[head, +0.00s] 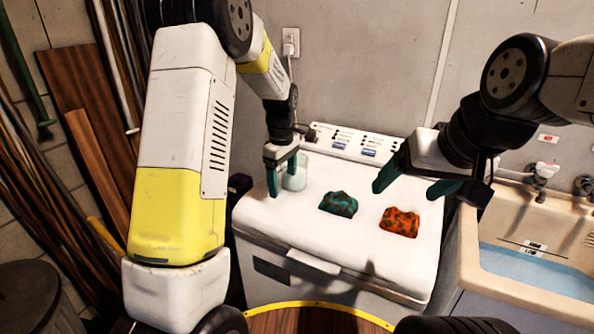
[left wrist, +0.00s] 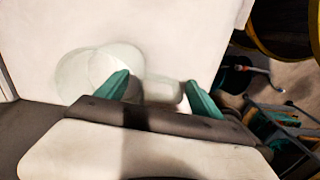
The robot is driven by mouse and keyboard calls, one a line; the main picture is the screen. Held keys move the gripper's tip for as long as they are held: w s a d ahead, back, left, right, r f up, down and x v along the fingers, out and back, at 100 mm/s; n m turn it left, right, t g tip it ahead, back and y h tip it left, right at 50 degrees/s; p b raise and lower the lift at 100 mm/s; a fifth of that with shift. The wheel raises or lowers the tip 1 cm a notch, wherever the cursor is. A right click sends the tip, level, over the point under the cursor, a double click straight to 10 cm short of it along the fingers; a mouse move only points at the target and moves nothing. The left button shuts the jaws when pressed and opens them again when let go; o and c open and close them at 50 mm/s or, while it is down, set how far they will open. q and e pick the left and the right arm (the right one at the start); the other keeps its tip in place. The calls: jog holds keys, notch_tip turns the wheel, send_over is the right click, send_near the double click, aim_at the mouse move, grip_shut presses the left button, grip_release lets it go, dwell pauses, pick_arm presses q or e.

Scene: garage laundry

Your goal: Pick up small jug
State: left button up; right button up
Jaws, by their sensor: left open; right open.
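The small jug (head: 295,178) is pale, translucent glass and stands on the white washer top near its left back part. My left gripper (head: 282,178) is open beside the jug, its green fingers pointing down and partly overlapping it in the head view. In the left wrist view the round jug (left wrist: 82,75) lies behind and left of one finger, and a pale part of it shows between the open fingers (left wrist: 160,90). I cannot tell whether a finger touches it. My right gripper (head: 412,186) is open and empty above the right side of the washer.
A teal patterned cloth (head: 338,204) and an orange patterned cloth (head: 400,222) lie on the washer (head: 330,250). The control panel (head: 355,142) rises behind. A sink (head: 530,270) with water is at right. Planks (head: 85,90) lean at left.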

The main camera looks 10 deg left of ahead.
pick_arm(q)
grip_shut()
dwell(0.3)
